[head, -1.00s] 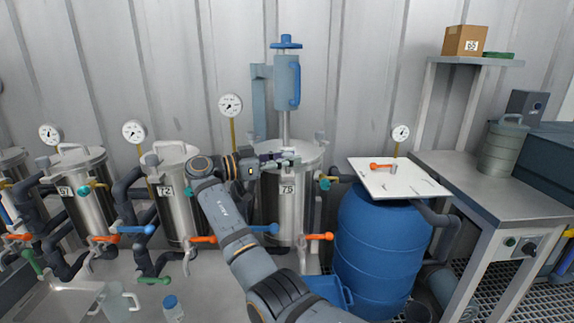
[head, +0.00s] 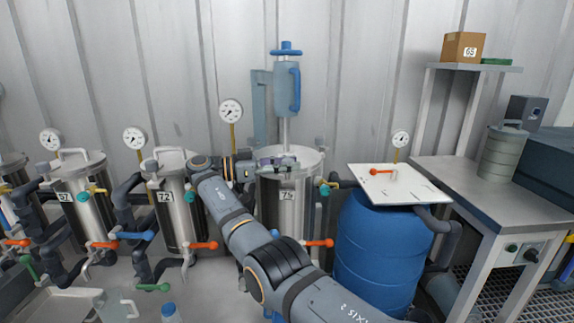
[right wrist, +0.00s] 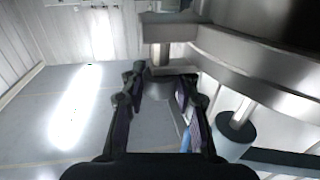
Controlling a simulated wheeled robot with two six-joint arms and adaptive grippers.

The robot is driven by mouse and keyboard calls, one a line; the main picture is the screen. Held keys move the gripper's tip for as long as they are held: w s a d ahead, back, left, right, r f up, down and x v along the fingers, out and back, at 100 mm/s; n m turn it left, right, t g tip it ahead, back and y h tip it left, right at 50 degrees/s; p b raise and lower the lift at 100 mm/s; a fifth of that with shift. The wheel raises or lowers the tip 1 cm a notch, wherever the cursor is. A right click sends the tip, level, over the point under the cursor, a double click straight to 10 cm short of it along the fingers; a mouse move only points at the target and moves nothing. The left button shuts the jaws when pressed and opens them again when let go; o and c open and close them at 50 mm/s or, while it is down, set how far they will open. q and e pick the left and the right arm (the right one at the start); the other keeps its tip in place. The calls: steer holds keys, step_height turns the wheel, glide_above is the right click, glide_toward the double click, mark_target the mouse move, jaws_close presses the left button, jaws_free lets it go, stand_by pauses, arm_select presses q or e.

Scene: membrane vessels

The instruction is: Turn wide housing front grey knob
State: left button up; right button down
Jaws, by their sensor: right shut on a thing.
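The wide housing (head: 297,215) is the steel vessel labelled 75, in the middle of the head view. My right gripper (head: 286,163) is at the front of its lid rim, its arm coming from below right. In the right wrist view my right gripper (right wrist: 163,88) has its two dark fingers closed around a grey knob (right wrist: 172,68) below the steel rim (right wrist: 265,75). In the head view the fingers largely hide this front knob. Another grey knob (head: 321,143) stands at the lid's right side. My left gripper is not in view.
Vessel 72 (head: 178,215) stands to the left, with pipes and orange valve handles. A blue barrel (head: 375,250) with a white board (head: 410,187) stands to the right. A blue-handled column (head: 287,85) rises behind the housing. A dark cylinder (right wrist: 236,132) is close to my right finger.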

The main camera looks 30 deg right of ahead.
mark_target(288, 160)
steer(key=c, duration=1)
jaws_free()
steer(key=shift+r, duration=0.15)
step_height(288, 160, up, 10)
steer(key=shift+f, duration=0.1)
